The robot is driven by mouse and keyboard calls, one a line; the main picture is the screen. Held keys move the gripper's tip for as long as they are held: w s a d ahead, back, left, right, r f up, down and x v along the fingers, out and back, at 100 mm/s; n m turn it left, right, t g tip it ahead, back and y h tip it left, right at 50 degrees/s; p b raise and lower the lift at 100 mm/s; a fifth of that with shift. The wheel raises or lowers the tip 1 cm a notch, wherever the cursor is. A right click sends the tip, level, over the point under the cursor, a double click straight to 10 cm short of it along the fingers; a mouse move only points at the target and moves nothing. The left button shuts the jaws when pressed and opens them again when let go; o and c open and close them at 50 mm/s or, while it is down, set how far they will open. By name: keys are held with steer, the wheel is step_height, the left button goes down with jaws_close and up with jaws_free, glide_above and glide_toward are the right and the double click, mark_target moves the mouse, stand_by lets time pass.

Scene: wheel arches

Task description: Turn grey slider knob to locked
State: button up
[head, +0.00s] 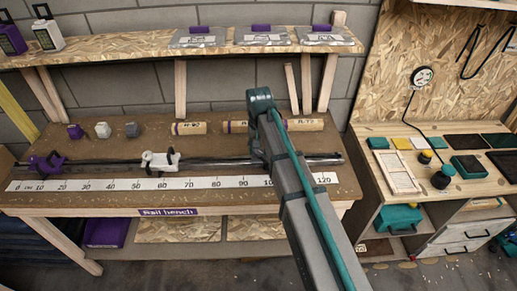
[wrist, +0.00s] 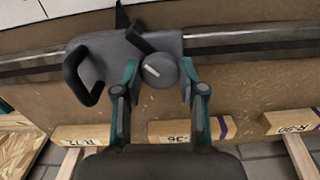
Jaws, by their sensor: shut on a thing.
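The grey slider (wrist: 112,58) sits on the rail (wrist: 240,42) in the wrist view, with a dark loop handle on its left. Its round grey knob (wrist: 163,76) has a pale line on its face, slanting from upper left to lower right. My gripper (wrist: 158,73) has one finger on each side of the knob and is shut on it. In the head view my arm covers the grey slider and the gripper. I cannot read any locked mark beside the knob.
In the head view a white slider (head: 160,161) and a purple slider (head: 47,164) sit further left on the same rail, above a ruler strip (head: 95,184). Labelled wooden blocks (head: 189,128) lie behind the rail. A workbench (head: 440,190) stands at right.

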mark_target(258, 150)
steer(key=o, duration=1.1)
steer(key=shift+o, duration=0.2)
steer(key=shift+r, duration=0.1)
step_height(258, 150, up, 12)
